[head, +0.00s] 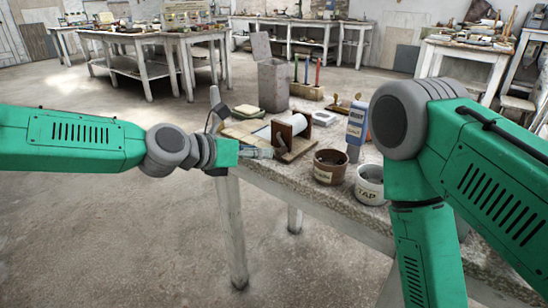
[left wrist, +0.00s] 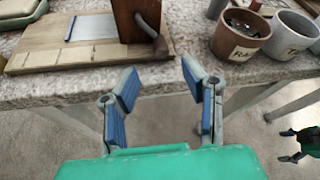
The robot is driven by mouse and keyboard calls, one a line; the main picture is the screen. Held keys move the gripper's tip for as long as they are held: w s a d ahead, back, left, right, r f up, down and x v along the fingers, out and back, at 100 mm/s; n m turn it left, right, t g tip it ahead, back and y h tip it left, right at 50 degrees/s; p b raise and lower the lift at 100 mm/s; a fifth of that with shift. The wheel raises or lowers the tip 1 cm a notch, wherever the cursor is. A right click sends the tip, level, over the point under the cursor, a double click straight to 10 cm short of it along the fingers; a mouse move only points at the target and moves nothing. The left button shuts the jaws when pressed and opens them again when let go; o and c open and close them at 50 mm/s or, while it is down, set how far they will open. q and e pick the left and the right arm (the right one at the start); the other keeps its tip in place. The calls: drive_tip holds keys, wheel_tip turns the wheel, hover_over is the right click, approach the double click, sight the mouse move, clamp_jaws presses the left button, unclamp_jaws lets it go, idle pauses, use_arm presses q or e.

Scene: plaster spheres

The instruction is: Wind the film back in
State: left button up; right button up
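A wooden stand with a white roll (head: 289,129) sits on a board at the stone table's near left corner. In the left wrist view a pale film sheet (left wrist: 95,27) with a blue bar at its left end lies flat on the board, reaching the brown wooden upright (left wrist: 135,18). A grey crank handle (left wrist: 150,32) is on the upright's near side. My left gripper (head: 262,153) is open and empty, just off the table's edge, in front of the stand; its spread fingers also show in the left wrist view (left wrist: 160,76). My right gripper (left wrist: 284,146) shows small there, fingers apart, below the table.
The stone table (head: 300,185) also carries a brown labelled pot (head: 330,168), a white pot marked TAP (head: 370,185), a blue-grey upright device (head: 356,125) and a tall grey bin (head: 273,86). Floor to the left is clear.

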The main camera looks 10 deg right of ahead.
sight(277, 152)
use_arm(q)
drive_tip(key=b+x, duration=0.1)
drive_tip(key=x, duration=0.5)
clamp_jaws()
